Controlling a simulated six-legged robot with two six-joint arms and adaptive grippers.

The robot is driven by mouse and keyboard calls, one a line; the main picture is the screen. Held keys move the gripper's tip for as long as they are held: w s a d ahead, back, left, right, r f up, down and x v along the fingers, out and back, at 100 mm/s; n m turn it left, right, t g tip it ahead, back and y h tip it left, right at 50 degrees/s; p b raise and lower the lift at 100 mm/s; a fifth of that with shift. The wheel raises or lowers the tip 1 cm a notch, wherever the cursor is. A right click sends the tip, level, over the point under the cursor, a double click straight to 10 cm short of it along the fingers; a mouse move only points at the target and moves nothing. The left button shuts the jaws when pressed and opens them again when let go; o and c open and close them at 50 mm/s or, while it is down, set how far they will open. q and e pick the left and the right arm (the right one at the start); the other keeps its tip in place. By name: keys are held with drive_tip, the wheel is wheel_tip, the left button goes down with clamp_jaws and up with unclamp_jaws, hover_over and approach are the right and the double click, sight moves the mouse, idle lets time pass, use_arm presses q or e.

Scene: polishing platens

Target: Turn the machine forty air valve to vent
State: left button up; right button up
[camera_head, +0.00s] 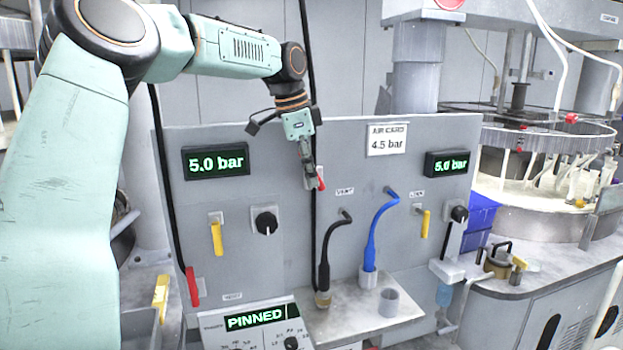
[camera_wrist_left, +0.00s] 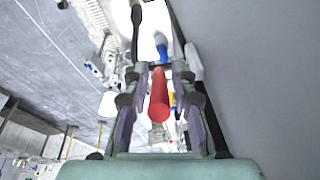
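My left gripper (camera_head: 311,178) is in front of the grey panel (camera_head: 340,150), pointing down beside a small red handle (camera_head: 321,180). In the left wrist view the red handle (camera_wrist_left: 158,95) lies between my two fingers, with a visible gap on each side, so the fingers look open around it. What the handle is mounted on is hidden by the gripper. A second red handle (camera_head: 193,286) hangs on a black line at the panel's lower left. No label naming machine forty is legible. My right gripper is not in view.
The panel carries two displays reading 5.0 bar (camera_head: 216,161) (camera_head: 447,164), a 4.5 bar card (camera_head: 387,140), yellow levers (camera_head: 217,238) (camera_head: 426,223) and black knobs (camera_head: 266,221) (camera_head: 459,213). Black (camera_head: 325,255) and blue (camera_head: 372,245) hoses stand over a shelf (camera_head: 345,318). A PINNED display (camera_head: 256,318) is below.

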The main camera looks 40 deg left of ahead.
use_arm(q)
drive_tip(key=v, duration=1)
drive_tip(key=shift+s+a, duration=0.1)
